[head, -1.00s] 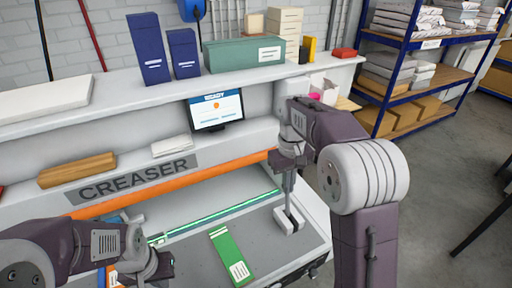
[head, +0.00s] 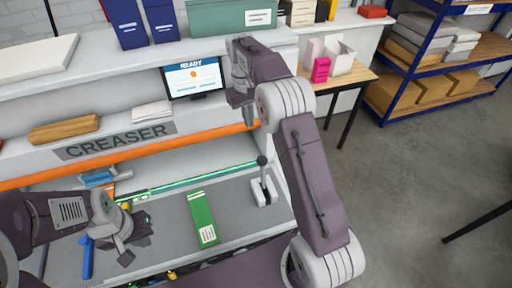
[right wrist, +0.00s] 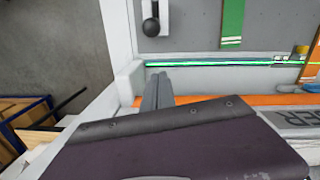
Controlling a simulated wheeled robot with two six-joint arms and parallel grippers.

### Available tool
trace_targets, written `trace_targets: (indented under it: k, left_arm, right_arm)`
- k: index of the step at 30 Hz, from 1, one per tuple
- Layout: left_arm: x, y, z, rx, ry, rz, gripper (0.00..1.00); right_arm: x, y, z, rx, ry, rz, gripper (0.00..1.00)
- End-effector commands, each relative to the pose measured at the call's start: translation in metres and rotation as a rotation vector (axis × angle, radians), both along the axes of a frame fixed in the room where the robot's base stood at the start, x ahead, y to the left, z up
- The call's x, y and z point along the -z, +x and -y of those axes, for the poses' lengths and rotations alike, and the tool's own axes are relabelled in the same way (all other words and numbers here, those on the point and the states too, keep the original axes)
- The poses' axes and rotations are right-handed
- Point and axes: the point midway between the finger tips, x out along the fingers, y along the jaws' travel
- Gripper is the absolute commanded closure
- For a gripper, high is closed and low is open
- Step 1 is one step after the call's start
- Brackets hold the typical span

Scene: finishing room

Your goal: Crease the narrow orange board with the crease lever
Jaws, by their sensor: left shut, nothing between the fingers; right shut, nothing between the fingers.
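The crease lever (head: 264,178) stands at the right end of the creaser bed, with a black knob on a pale base; its knob also shows in the right wrist view (right wrist: 151,27). An orange piece (head: 110,190), likely the narrow orange board, shows partly at the bed's left end beside the left gripper; an orange strip (right wrist: 312,68) also shows at the right wrist view's right edge. My left gripper (head: 128,250) is shut and empty over the bed's left part. My right gripper (head: 249,117) is shut and empty, above and apart from the lever.
A green board (head: 203,217) lies on the bed in front of the lit green crease line (head: 190,178). Blue pieces (head: 96,179) lie at the left. The screen (head: 194,78) reads READY. A table with magenta and white boxes stands at the right; the floor beyond is open.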

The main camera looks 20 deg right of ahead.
Motion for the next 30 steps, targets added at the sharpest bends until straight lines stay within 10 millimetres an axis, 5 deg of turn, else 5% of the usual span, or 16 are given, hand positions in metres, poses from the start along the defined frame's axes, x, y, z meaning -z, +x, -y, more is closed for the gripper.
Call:
trace_targets:
  k: [5, 17, 30]
  left_arm:
    - [-0.001, 0.0, 0.0, 0.0, 0.0, 0.0, 1.0]
    - [-0.019, 0.0, 0.0, 0.0, 0.0, 0.0, 1.0]
    - [-0.033, 0.0, 0.0, 0.0, 0.0, 0.0, 1.0]
  right_arm:
    - [0.014, -0.001, 0.001, 0.0, 0.0, -0.003, 1.0]
    - [0.098, -0.006, 0.005, 0.0, 0.0, -0.006, 1.0]
    - [0.107, -0.044, 0.01, 0.0, 0.0, 0.0, 1.0]
